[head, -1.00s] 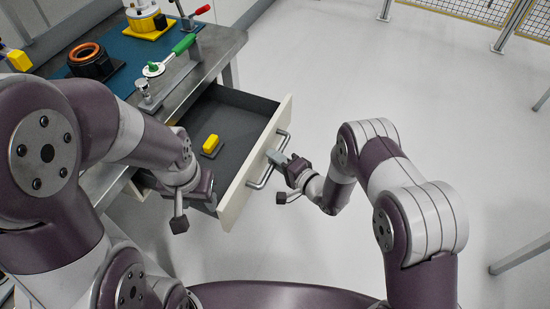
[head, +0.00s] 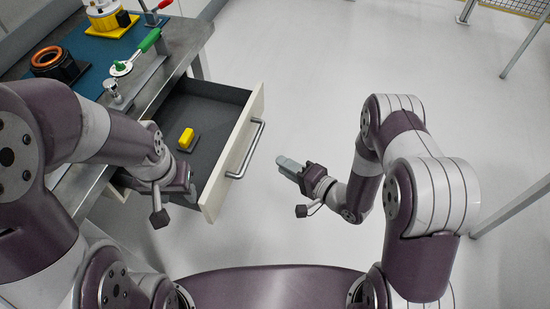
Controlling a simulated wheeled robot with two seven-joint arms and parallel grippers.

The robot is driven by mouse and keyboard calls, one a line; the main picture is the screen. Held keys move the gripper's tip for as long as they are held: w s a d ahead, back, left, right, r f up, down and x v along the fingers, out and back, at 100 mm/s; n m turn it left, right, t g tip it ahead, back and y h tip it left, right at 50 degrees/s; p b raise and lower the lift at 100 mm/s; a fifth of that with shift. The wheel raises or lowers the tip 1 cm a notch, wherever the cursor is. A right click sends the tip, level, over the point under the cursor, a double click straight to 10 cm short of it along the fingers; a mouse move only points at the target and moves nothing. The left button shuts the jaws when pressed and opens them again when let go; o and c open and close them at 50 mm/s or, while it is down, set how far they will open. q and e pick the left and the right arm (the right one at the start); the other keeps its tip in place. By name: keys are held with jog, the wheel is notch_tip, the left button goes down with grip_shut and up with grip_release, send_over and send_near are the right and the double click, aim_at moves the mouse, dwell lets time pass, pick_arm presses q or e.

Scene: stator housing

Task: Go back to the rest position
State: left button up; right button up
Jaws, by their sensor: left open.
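My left gripper (head: 188,186) hangs over the near side of the open drawer (head: 215,108), pointing down. Its fingers are mostly hidden by its own wrist, and it appears empty. My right gripper (head: 284,163) is over bare floor to the right of the drawer's metal handle (head: 246,150), clear of it. Its grey fingers point left toward the drawer front, with nothing seen in them; the gap between them does not show clearly.
A yellow block (head: 186,138) on a dark base lies in the drawer. The grey bench (head: 180,50) on the left carries a blue mat, a black ring with an orange rim (head: 55,64), a green-handled clamp (head: 135,56) and a yellow-based part (head: 108,20).

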dwell(0.8)
jog(key=s+d+f+n+g+h, duration=0.3)
jog(key=d+f+n+g+h, duration=0.15)
jog(key=f, duration=0.35)
jog(key=s+d+r+n+g+h+p, duration=0.35)
jog(key=s+d+r+h+p, duration=0.2)
jog(key=d+r, duration=0.3)
jog(key=s+r+p, duration=0.2)
jog(key=r+p, duration=0.1)
jog(key=r, duration=0.9)
jog(key=s+r+g+h+p, duration=0.1)
jog(key=s+r+p, duration=0.1)
jog(key=r, duration=1)
jog(key=shift+s+h+p, duration=0.3)
jog(key=shift+s+p, duration=0.05)
jog(key=shift+p, duration=0.1)
